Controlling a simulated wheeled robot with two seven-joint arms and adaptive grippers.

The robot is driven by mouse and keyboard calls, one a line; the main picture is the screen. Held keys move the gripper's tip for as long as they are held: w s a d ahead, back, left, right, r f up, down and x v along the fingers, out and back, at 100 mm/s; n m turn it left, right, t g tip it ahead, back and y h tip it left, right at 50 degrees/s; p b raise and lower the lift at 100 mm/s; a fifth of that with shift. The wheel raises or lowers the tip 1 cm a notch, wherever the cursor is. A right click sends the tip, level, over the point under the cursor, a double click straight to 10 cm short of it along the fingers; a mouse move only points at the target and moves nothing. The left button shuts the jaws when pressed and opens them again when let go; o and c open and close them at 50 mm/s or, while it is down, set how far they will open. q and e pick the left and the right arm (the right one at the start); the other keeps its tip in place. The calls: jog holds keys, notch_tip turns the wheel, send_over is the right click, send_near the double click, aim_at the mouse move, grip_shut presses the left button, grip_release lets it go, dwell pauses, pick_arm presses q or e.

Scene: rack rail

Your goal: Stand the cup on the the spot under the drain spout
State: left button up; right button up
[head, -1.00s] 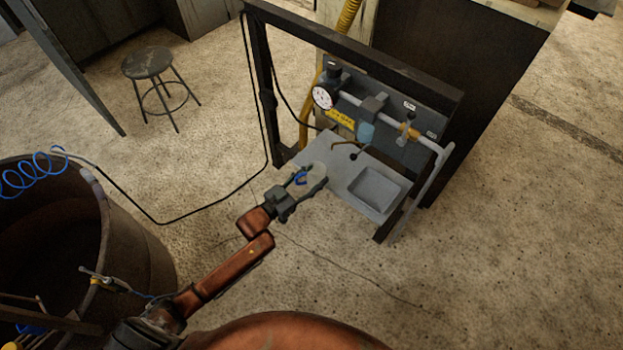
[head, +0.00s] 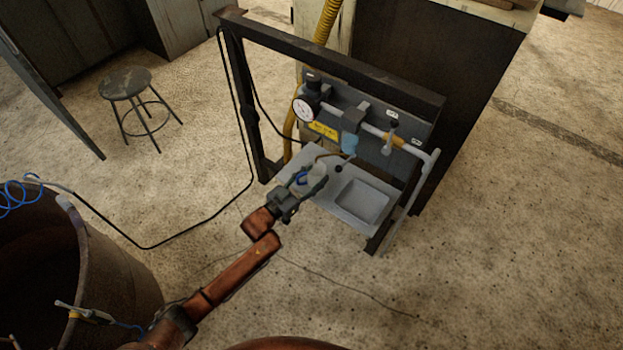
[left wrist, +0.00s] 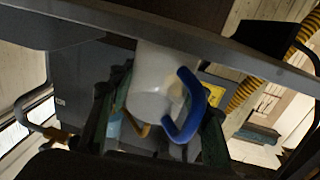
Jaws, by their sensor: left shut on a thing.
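The cup is white with a blue handle; it fills the middle of the left wrist view (left wrist: 158,82) and shows small in the head view (head: 317,175). My left gripper (head: 313,180) is shut on the cup, with a finger on each side of it in the left wrist view. It holds the cup over the left part of the grey shelf (head: 327,203), close to the thin brass drain spout (head: 331,156). I cannot tell whether the cup touches the shelf, and the spot under the spout is hidden by gripper and cup. My right gripper is not in view.
A square sink-like recess (head: 364,199) lies right of the cup. A dark frame (head: 340,62) spans above. A black-tipped lever (head: 338,170) is close to the gripper.

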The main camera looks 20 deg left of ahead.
pick_arm(q)
jog(key=shift+w, duration=0.1)
dwell(0.4)
jog(key=shift+f, duration=0.55)
jog(key=o, duration=1.2)
jog(key=shift+o, duration=0.2)
jog(key=v, duration=1.2)
